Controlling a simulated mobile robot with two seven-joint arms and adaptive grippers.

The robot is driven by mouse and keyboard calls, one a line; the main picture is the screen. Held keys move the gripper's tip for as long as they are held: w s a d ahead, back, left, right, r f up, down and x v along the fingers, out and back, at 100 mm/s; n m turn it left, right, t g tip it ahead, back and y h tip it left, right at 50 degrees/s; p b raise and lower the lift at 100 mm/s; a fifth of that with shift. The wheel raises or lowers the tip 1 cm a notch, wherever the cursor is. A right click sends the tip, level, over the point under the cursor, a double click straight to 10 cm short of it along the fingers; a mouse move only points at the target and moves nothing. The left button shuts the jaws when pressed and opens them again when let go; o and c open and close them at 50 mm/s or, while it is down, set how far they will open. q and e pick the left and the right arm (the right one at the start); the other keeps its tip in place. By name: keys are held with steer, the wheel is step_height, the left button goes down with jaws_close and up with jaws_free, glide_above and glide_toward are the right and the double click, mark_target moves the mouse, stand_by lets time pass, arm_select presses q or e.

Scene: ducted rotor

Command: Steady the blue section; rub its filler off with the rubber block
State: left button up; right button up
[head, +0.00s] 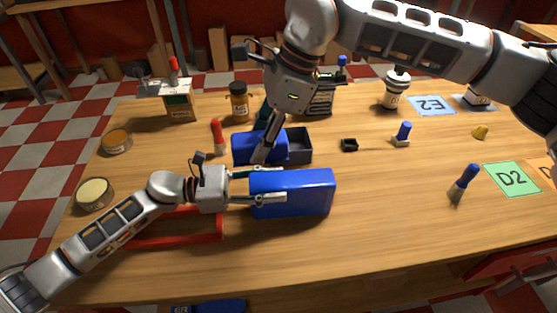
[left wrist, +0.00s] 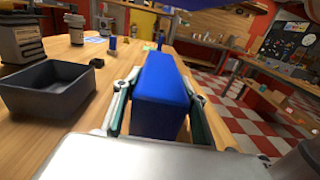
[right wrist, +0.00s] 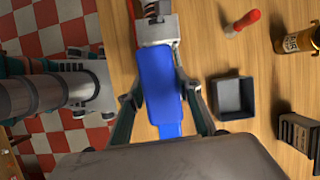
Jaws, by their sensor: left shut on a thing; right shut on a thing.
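The blue section (head: 310,190) is a long blue box low over the table, with my left gripper (head: 262,186) shut on its left end. It shows between both fingers in the left wrist view (left wrist: 162,85). A second blue block, which I take as the rubber block (head: 243,150), is in my right gripper (head: 263,148), which is shut on it. It fills the space between the fingers in the right wrist view (right wrist: 158,80), with more blue (right wrist: 170,130) visible beyond its lower end. I cannot tell whether the two blue things touch. No filler is discernible.
A dark open tray (head: 298,146) stands just behind the section. A red frame (head: 175,240) lies at the front left. The table right of the section is clear up to a blue marker (head: 465,183).

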arm_select(q)
steer(key=o, duration=1.3)
steer(key=a, duration=0.4)
steer(key=s+a, duration=0.1)
steer(key=a, duration=0.3)
steer(key=s+a, duration=0.1)
steer(key=a, duration=0.3)
